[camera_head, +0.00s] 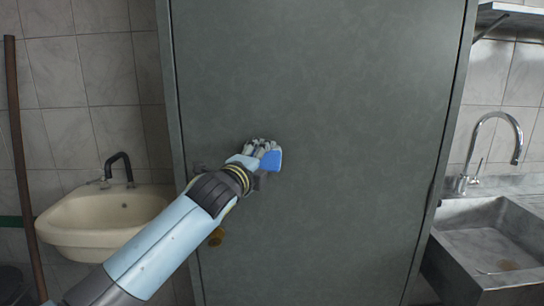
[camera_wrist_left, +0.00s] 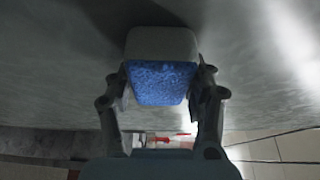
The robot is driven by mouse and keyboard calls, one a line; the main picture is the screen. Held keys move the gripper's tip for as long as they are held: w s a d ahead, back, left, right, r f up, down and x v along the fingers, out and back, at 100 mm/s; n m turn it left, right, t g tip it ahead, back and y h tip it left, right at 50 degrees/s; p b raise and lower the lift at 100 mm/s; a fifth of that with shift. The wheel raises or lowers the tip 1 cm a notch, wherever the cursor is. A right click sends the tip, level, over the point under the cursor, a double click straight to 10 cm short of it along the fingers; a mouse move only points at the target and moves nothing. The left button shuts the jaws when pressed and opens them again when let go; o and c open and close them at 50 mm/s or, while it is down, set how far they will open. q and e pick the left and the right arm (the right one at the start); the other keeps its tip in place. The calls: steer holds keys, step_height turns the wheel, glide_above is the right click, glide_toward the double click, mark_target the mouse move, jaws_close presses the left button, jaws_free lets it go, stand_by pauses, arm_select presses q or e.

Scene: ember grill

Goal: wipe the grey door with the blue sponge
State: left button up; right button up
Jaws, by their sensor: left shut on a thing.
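The grey door (camera_head: 340,110) stands upright and fills the middle of the head view. It also shows as a grey surface in the left wrist view (camera_wrist_left: 60,70). My left gripper (camera_head: 262,152) is in front of the door, left of its middle. In the left wrist view its fingers (camera_wrist_left: 162,95) are shut on the blue sponge (camera_wrist_left: 160,82), one on each side. The sponge is blue on one face with a paler far part that is at or very near the door. Its blue face also shows in the head view (camera_head: 273,160). My right gripper is not in view.
A cream washbasin (camera_head: 95,225) with a black tap (camera_head: 120,165) is on the left. A metal sink (camera_head: 490,230) with a chrome tap (camera_head: 500,118) is on the right. A brown pole (camera_head: 20,150) leans at the far left. The door face around my gripper is clear.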

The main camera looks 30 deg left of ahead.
mark_target(274, 160)
arm_select(q)
steer(key=shift+s+a, duration=0.55)
steer(key=shift+a, duration=0.25)
steer(key=shift+s+a, duration=0.55)
steer(key=shift+a, duration=0.25)
steer(key=shift+w+r+p, duration=0.15)
steer(key=shift+p, duration=0.4)
steer(key=shift+w+d+r, duration=0.1)
steer(key=shift+w+d, duration=0.4)
steer(key=shift+d, duration=0.3)
steer(key=shift+w+d, duration=0.5)
steer(key=shift+d, duration=0.3)
steer(key=shift+w+d, duration=0.45)
steer(key=shift+d, duration=0.4)
steer(key=shift+w+d, duration=0.5)
steer(key=shift+d, duration=0.3)
steer(key=shift+p, duration=0.4)
steer(key=shift+s+a, duration=0.2)
steer(key=shift+a, duration=0.05)
steer(key=s+a, duration=0.1)
steer(key=a+p, duration=0.1)
steer(key=shift+s+a, duration=0.35)
steer(key=shift+a, duration=0.05)
steer(key=shift+s+a, duration=0.5)
steer(key=shift+a, duration=0.35)
steer(key=shift+s+a, duration=0.45)
steer(key=shift+a, duration=0.35)
